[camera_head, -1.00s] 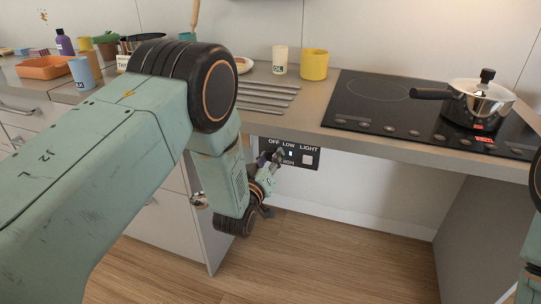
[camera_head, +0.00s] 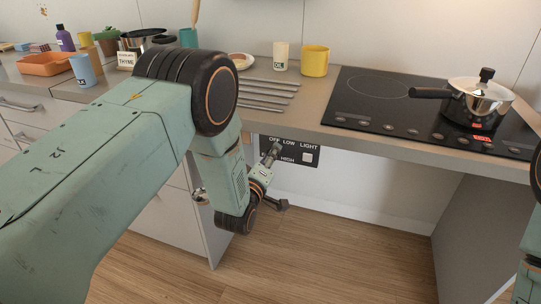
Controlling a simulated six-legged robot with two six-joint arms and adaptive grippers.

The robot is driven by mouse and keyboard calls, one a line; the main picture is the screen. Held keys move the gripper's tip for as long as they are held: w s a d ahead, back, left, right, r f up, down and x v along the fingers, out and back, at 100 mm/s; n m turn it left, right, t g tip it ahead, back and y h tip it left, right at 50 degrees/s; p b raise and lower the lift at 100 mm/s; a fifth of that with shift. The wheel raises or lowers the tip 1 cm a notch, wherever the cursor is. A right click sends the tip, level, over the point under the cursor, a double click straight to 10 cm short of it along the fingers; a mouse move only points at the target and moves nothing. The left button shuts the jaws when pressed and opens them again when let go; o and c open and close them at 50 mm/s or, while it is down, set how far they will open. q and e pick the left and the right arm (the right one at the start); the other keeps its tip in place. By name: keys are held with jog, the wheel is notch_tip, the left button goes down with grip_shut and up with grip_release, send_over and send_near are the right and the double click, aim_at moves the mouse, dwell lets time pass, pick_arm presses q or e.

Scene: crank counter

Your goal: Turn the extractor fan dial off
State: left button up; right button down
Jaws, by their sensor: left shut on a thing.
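The dark fan control panel (camera_head: 309,150) is on the front below the counter, with OFF, LOW, HIGH and LIGHT printed in white. A pale square LIGHT switch shows at its right. My left gripper (camera_head: 273,153) reaches the left part of the panel, among the OFF, LOW and HIGH labels. It is shut on the extractor fan dial, which it hides, so the dial's pointer cannot be read. My right gripper is not in view; only part of my right arm shows at the right edge.
Above are a black hob (camera_head: 385,112) with a steel pot (camera_head: 478,104), a yellow cup (camera_head: 314,62) and a white OIL cup (camera_head: 280,56). A drawer cabinet (camera_head: 165,222) with a round knob stands left of the panel. The space below and right of the panel is open.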

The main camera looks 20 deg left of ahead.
pick_arm(q)
jog(key=shift+a, duration=0.1)
jog(key=o, duration=1.1)
jog(key=shift+o, duration=0.2)
jog(key=shift+s, duration=0.1)
jog(key=s, duration=1.2)
jog(key=shift+a, duration=0.15)
jog(key=shift+w, duration=0.1)
